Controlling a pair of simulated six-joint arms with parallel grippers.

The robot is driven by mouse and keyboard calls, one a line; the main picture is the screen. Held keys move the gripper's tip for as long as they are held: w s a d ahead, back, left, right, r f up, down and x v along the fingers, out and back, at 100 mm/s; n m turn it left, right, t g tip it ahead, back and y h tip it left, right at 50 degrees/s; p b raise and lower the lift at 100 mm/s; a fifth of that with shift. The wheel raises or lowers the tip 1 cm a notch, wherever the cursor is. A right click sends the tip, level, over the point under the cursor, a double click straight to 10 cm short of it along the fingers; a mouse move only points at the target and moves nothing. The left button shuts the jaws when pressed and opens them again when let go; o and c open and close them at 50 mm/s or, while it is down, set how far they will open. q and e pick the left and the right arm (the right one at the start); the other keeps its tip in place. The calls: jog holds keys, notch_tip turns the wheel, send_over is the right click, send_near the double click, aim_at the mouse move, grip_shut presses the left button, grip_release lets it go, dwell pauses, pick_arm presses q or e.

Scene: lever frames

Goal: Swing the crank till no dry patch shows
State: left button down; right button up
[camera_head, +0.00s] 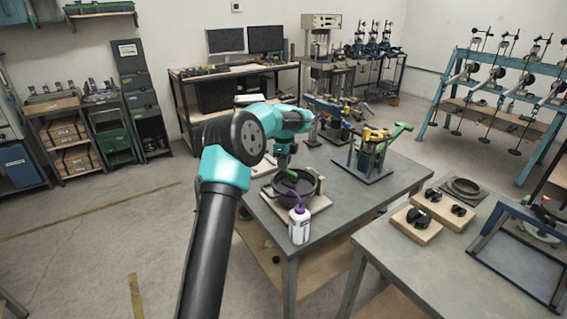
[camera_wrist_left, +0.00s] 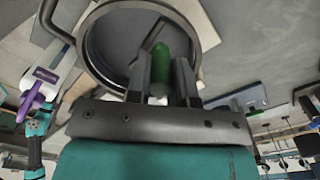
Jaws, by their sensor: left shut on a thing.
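A dark round pan (camera_head: 308,190) sits on a light board (camera_head: 322,203) near the corner of the grey table. It shows large in the left wrist view (camera_wrist_left: 93,62), with a dark crank arm (camera_wrist_left: 152,35) inside its rim. The crank's green handle (camera_wrist_left: 161,76) is between the two fingers of my left gripper (camera_wrist_left: 161,88), which is shut on it. In the head view my left gripper (camera_head: 288,168) reaches down over the pan. The pan floor looks grey; I cannot tell wet from dry on it. My right gripper is not in view.
A white bottle with a purple spout (camera_head: 299,226) stands close in front of the pan. A clamp-like device with yellow and green parts (camera_head: 375,150) stands further back on the table. A second table (camera_head: 410,262) at the right holds wooden blocks with black parts.

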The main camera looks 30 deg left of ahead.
pick_arm(q)
jog(key=c, duration=1)
grip_release()
jog(key=shift+r, duration=0.1)
notch_tip(320, 180, up, 17)
jog(key=shift+r, duration=0.1)
